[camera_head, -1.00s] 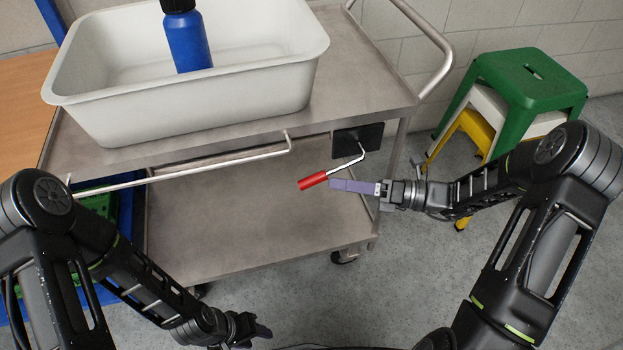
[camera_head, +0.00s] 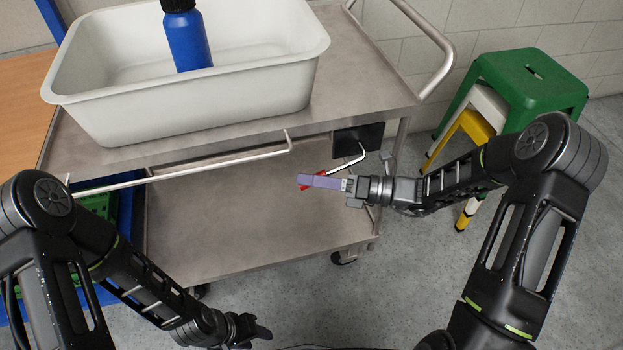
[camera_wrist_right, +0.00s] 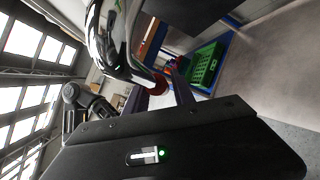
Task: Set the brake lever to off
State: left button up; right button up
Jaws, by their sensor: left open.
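The brake lever is a bent silver rod (camera_head: 347,162) with a red grip (camera_head: 322,174), coming from a black plate (camera_head: 358,139) on the trolley's front right. My right gripper (camera_head: 320,181) has its purple fingers over the red grip and hides most of it. In the right wrist view the two fingers (camera_wrist_right: 160,97) stand apart, with the red grip (camera_wrist_right: 159,83) showing near and between them. I cannot tell whether they touch it. My left gripper (camera_head: 250,330) is open and empty, low in the head view, well away from the lever.
The steel trolley (camera_head: 230,225) carries a white tub (camera_head: 190,105) holding a blue bottle (camera_head: 187,40). A rail (camera_head: 190,170) runs along its front edge. Green, white and yellow stools (camera_head: 525,85) stand at the right. Its lower shelf is clear.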

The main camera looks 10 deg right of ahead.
grip_shut()
dwell(1.1)
